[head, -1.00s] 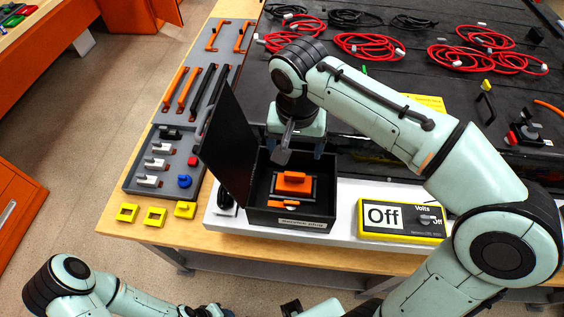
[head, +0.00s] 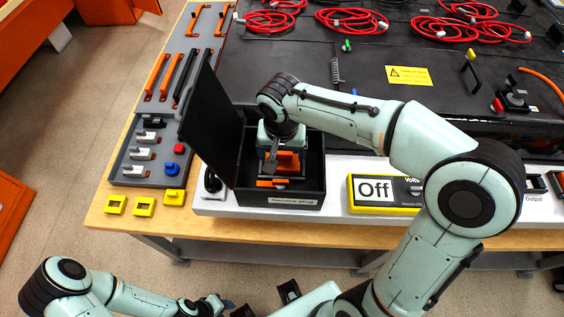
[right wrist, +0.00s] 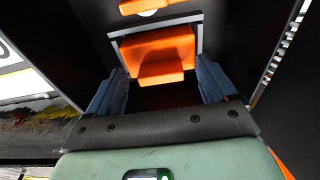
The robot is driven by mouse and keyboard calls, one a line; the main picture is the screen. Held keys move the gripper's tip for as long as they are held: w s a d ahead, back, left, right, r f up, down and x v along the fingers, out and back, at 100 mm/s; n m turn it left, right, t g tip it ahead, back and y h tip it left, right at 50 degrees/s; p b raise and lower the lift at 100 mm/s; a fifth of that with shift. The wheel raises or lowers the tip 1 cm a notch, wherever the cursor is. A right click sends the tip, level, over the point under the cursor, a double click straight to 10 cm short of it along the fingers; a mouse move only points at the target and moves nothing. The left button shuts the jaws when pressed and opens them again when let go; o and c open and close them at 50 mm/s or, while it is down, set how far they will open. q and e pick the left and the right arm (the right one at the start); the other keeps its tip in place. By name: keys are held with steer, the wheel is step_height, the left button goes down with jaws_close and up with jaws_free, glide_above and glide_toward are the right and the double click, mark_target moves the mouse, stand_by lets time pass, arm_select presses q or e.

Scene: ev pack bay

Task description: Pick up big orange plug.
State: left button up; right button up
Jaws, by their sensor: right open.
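The big orange plug (head: 288,160) sits in the open black box labelled "Service plug" (head: 296,201), partly hidden by my right gripper. In the right wrist view the orange plug (right wrist: 160,52) has a raised block handle and a grey frame around it. My right gripper (head: 281,160) points down inside the box, over the plug. Its two blue-grey fingers (right wrist: 160,78) are open, one on each side of the plug's handle; I cannot tell whether they touch it. My left gripper (head: 215,305) is low in the head view, away from the table, its jaws unclear.
The box's black lid (head: 208,125) stands open on the left. A smaller orange piece (head: 272,183) lies at the box's front. A yellow meter reading "Off" (head: 352,195) is to the right. A grey tool tray (head: 127,160) and yellow blocks (head: 144,206) are to the left.

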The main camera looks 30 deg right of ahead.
steer(key=shift+f, duration=0.35)
jaws_close()
steer(key=shift+r, duration=0.15)
